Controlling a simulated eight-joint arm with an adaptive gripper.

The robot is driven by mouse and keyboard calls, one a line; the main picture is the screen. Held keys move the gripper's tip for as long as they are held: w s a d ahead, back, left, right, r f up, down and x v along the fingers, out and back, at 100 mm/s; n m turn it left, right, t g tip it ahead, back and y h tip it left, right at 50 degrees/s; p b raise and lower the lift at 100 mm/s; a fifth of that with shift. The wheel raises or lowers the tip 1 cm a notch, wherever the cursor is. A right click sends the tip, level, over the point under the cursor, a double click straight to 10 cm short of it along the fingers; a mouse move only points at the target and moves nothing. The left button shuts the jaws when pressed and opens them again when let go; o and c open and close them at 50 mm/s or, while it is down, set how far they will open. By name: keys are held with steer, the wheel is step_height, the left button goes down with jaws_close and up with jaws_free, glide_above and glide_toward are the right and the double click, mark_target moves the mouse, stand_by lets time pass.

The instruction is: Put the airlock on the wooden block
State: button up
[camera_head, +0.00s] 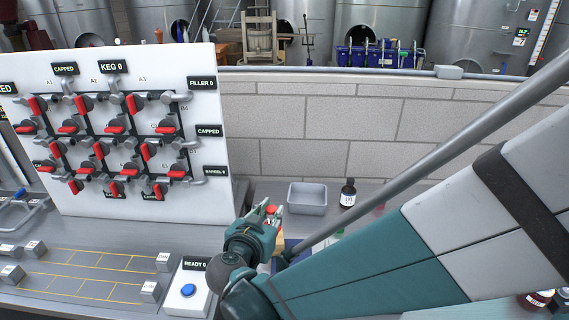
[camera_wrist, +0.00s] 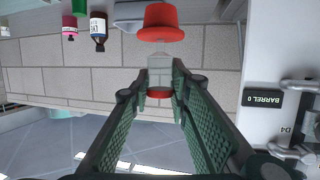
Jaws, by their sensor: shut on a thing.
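My gripper (camera_head: 268,214) is shut on the airlock (camera_head: 272,209), and its red part shows at the fingertips in the head view. In the wrist view, which looks upside down, the gripper (camera_wrist: 160,92) holds the airlock's clear body (camera_wrist: 160,72) between its two green fingers. A wide red stopper (camera_wrist: 162,24) and a smaller red cap are at its two ends. A tan piece, probably the wooden block (camera_head: 279,243), shows just below my gripper in the head view. It is mostly hidden by my gripper, and I cannot tell whether the airlock touches it.
A grey tray (camera_head: 307,199) and a dark bottle (camera_head: 348,193) stand behind my gripper by the brick wall. A white valve panel (camera_head: 120,130) rises at left. A blue-button box (camera_head: 188,290) is at front left. A pink bottle (camera_wrist: 69,27) shows in the wrist view.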

steer(key=shift+f, duration=0.25)
steer(key=shift+f+b, duration=0.7)
steer(key=shift+f, duration=1.35)
steer(key=shift+f, duration=0.15)
steer(key=o, duration=0.9)
steer(key=shift+r, duration=0.2)
steer(key=shift+s+a+r, duration=0.1)
steer(key=shift+s+r, duration=0.05)
steer(key=shift+s, duration=0.3)
steer(key=p+v, duration=0.2)
steer(key=v, duration=0.9)
